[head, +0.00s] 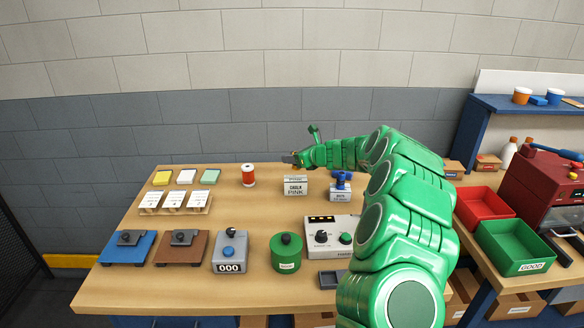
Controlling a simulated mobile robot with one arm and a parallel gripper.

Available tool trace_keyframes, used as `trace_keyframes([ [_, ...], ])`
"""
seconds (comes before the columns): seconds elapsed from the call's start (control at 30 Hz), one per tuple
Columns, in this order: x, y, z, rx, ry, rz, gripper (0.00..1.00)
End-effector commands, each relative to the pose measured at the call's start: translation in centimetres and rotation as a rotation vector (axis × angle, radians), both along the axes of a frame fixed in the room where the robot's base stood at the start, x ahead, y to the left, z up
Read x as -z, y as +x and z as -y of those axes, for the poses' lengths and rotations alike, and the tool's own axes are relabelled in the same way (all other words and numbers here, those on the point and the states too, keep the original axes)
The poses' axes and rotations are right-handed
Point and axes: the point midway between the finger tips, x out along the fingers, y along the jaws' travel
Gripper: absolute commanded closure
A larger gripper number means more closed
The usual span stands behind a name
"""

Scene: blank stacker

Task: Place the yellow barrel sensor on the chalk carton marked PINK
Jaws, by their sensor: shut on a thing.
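The chalk carton (296,187), a small pale box labelled PINK, stands upright near the back middle of the table. My gripper (291,159) is just above and behind the top of this carton, reached from the right by my green arm. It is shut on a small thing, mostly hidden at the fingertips. A tiny orange-yellow patch there looks like part of the yellow barrel sensor, but it is too small to tell its shape or tilt. I cannot tell whether it touches the carton.
A red-and-white spool (248,175) stands left of the carton, and a blue clamp-like device (341,182) right of it. A grey control box (332,236) and green canister (287,252) are in front. Bare wood (235,210) lies front-left of the carton.

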Motion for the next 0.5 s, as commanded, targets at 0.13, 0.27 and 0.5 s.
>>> trace_keyframes([
  [0.13, 0.9, 0.8, -0.1, -0.001, -0.001, 0.002, 0.93],
  [0.27, 1.2, 1.1, -0.2, -0.002, 0.001, 0.001, 0.93],
  [0.5, 2.1, 1.6, -0.3, -0.003, 0.001, -0.001, 0.93],
])
